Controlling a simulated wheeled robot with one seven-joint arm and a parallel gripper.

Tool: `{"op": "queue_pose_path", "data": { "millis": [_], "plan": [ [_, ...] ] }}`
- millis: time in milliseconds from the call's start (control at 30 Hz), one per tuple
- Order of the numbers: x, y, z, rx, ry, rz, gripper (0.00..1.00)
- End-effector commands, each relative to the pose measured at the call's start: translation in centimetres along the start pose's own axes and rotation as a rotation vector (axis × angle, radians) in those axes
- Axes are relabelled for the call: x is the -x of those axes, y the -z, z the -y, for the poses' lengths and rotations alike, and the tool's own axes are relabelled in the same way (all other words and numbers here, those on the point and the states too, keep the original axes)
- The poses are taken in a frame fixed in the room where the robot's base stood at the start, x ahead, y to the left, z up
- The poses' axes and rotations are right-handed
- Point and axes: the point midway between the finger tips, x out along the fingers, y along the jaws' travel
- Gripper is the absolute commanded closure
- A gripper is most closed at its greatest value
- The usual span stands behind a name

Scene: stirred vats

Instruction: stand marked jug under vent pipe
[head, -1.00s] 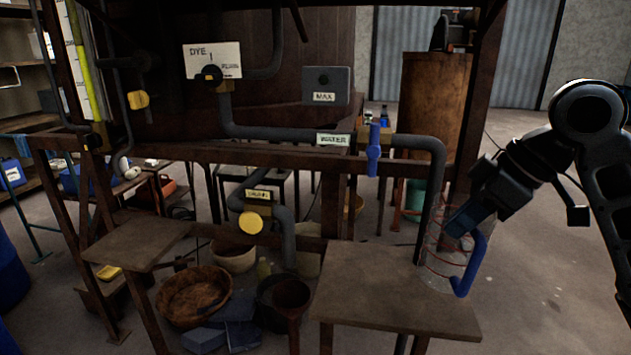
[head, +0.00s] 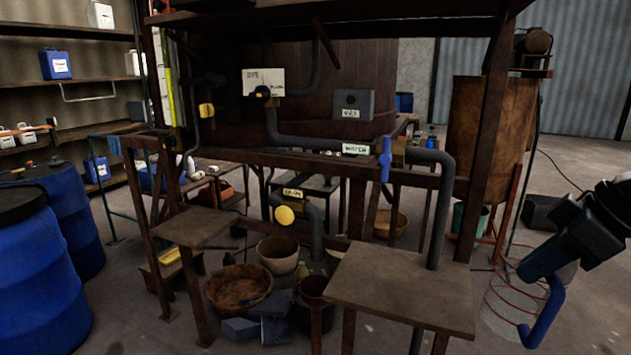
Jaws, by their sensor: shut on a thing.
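My gripper (head: 540,264) is at the right in the head view, shut on the jug's blue handle (head: 545,312). The jug is clear, so its body is hard to make out; its markings cannot be read. It is held in the air just right of the front right wooden stand (head: 405,290). A grey pipe with a WATER label (head: 355,149) and a blue valve lever (head: 385,158) bends down behind this stand. A lower grey pipe (head: 316,228) with a yellow knob (head: 284,215) has a small label I cannot read. I see no legible vent label.
A second wooden stand (head: 196,227) is at the left, its top bare. A brown basin (head: 238,288), pots and dark blocks lie on the floor between the stands. Blue barrels (head: 45,270) stand far left. The front right stand's top is bare. A rusty tank (head: 497,140) stands behind.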

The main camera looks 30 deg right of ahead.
Motion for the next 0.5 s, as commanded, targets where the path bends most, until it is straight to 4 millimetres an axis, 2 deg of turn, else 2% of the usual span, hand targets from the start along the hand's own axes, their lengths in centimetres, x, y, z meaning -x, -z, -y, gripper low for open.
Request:
{"op": "queue_pose_path", "data": {
  "millis": [233, 500],
  "plan": [
    [-2.4, 0.4, 1.4, -0.011, -0.002, -0.001, 1.00],
    [-6.4, 1.0, 3.5, -0.035, -0.012, -0.002, 1.00]
  ]
}}
